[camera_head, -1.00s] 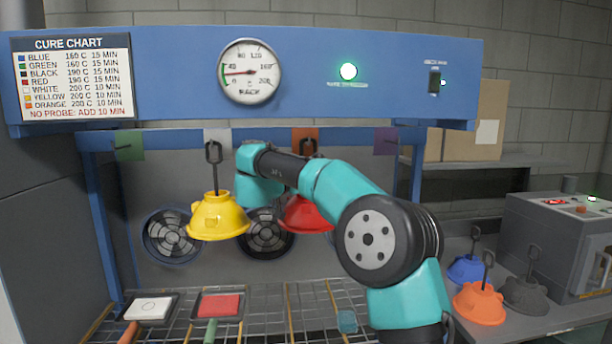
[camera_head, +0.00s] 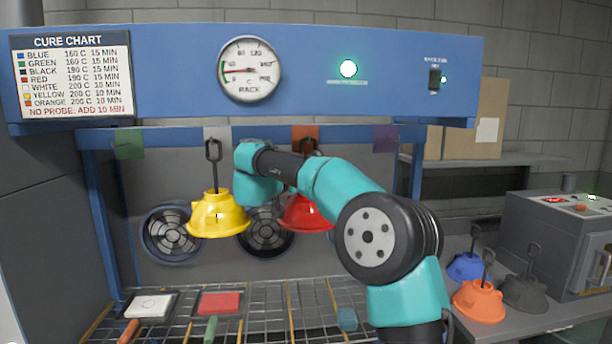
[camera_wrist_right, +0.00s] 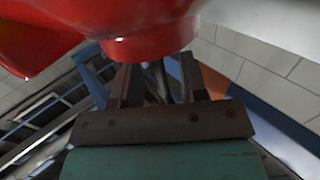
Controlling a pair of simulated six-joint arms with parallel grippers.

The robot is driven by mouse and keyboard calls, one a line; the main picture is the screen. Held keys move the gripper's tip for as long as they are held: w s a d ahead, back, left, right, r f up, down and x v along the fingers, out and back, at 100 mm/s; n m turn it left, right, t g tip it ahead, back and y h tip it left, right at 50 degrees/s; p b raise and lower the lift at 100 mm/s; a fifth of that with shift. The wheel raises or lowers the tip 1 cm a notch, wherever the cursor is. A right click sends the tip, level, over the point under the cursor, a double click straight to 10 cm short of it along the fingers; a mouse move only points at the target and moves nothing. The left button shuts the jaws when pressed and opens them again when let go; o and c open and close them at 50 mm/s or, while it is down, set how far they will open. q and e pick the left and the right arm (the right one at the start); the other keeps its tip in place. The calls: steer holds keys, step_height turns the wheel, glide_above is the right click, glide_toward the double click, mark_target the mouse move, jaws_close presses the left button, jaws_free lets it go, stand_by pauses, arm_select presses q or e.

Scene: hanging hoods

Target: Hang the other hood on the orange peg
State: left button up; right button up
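The red hood (camera_head: 307,213) hangs upright below the orange tag (camera_head: 305,135), its lower part partly behind my right arm. Its hook (camera_head: 309,147) shows just under the tag; I cannot tell whether it rests on the peg. In the right wrist view the red hood (camera_wrist_right: 150,25) fills the top. My right gripper (camera_wrist_right: 158,80) has its fingers apart, with the hood's narrow grey stem seemingly between them. In the head view this gripper is hidden behind my arm. The yellow hood (camera_head: 218,216) hangs by its hook below the white tag. My left gripper is not in view.
Green (camera_head: 129,144) and purple (camera_head: 385,139) tags mark bare places on the rail. Blue (camera_head: 466,267), orange (camera_head: 479,302) and dark grey (camera_head: 525,293) hoods stand on the right bench beside a grey box (camera_head: 560,240). A wire grate (camera_head: 265,310) with small panels lies below.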

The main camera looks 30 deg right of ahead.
steer(key=v, duration=1.7)
steer(key=shift+s+r, duration=0.1)
